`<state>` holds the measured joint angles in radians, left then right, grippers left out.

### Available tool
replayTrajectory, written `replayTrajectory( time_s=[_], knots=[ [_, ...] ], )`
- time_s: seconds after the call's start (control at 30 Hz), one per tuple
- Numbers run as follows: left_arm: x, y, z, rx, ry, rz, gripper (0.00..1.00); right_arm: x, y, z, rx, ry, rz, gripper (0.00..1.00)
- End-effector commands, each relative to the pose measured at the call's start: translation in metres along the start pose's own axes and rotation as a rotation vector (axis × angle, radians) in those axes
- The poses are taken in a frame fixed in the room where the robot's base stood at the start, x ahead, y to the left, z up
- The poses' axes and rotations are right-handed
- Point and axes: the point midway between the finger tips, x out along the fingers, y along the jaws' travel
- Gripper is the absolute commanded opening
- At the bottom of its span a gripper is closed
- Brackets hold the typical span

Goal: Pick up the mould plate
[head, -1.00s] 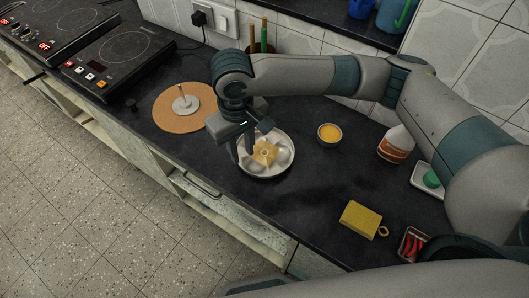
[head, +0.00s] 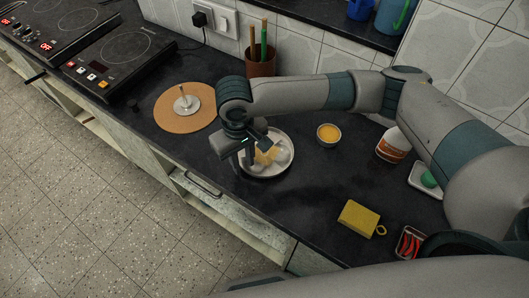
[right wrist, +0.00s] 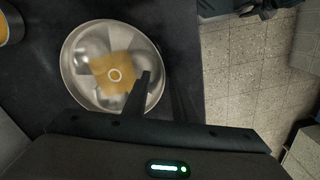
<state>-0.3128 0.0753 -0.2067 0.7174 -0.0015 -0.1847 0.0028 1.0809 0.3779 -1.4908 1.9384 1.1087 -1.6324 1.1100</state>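The mould plate (head: 284,163) is a round, shallow steel plate with rounded hollows. It lies flat on the dark counter, and also shows in the right wrist view (right wrist: 73,76). A yellow-tan square piece with a pale ring (right wrist: 108,69) is at its middle; it shows partly behind my gripper in the head view (head: 266,155). My right gripper (head: 244,162) is open at the plate's left edge. In the right wrist view (right wrist: 162,95) one finger is over the plate and the other is outside its rim. Contact with the rim cannot be told. My left gripper is out of view.
A cork mat (head: 172,120) with a steel rod stand (head: 187,104) lies to the left. The counter in front of the bowl is clear.

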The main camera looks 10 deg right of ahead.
Motion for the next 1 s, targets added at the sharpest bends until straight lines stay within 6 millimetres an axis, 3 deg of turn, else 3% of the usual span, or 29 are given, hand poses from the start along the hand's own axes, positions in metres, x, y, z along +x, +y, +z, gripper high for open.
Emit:
replayTrajectory(
  time_s=[0.1, 0.2, 0.23, 0.73, 1.0],
  knots=[
    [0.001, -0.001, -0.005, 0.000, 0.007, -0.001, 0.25, 0.000, 0.000, 0.000, 0.000, 0.000, 0.000, 0.25],
    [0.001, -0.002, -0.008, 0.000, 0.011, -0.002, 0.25, 0.000, 0.000, 0.000, 0.000, 0.000, 0.000, 0.01],
    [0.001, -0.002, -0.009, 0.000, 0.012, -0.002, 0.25, 0.000, 0.000, 0.000, 0.000, 0.000, 0.000, 0.00],
    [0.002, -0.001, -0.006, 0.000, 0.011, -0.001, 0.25, -0.006, 0.000, -0.001, 0.000, 0.001, -0.001, 0.00],
    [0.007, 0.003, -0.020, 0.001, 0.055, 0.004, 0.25, -0.038, 0.000, -0.001, 0.000, 0.004, -0.001, 0.00]
  ],
)
